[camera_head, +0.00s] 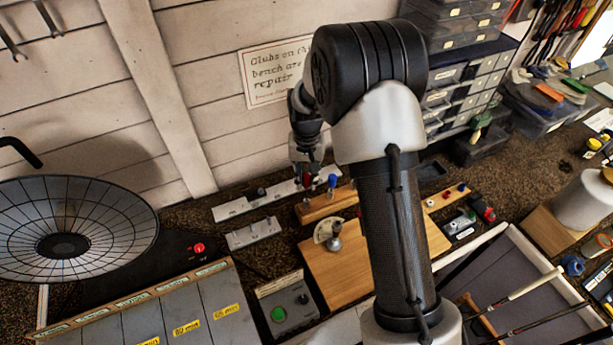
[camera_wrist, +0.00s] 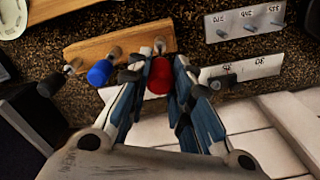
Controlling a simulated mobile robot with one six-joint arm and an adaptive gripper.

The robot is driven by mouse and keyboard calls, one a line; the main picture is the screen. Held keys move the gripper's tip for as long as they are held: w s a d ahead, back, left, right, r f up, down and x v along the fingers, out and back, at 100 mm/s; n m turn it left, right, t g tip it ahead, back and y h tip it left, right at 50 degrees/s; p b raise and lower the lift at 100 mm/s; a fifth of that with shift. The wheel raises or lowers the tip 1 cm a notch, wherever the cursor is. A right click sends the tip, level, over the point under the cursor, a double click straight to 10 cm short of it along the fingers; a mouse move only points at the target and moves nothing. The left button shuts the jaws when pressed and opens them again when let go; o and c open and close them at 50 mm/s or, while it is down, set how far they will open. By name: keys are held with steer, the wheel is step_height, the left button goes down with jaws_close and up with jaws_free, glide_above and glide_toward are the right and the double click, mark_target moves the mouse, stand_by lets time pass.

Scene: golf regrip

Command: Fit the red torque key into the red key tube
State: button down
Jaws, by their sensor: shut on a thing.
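My gripper (camera_wrist: 160,88) is shut on the red torque key, whose rounded red head (camera_wrist: 160,75) shows between the fingers in the wrist view. In the head view my gripper (camera_head: 307,181) is small and partly dark, with a bit of red at it. The key's lower part is hidden. My gripper is at the wooden rack (camera_wrist: 60,54), near its end. A blue-headed key (camera_wrist: 100,73) stands beside it, also visible in the head view (camera_head: 332,181). I cannot make out the red key tube for certain, nor whether the key touches the rack.
A white strip (camera_wrist: 262,66) with a black knob and a plate with several pegs (camera_wrist: 270,20) lie close by. A wooden board (camera_head: 345,280) with a metal dial fitting lies in front of the rack. The plank wall (camera_head: 215,110) stands close behind.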

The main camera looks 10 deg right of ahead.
mark_target(306, 187)
steer(key=shift+f+b, duration=1.65)
steer(key=shift+f, duration=0.65)
steer(key=c, duration=1.4)
jaws_free()
steer(key=shift+o, duration=0.2)
step_height(306, 187, up, 12)
steer(key=shift+r, duration=0.1)
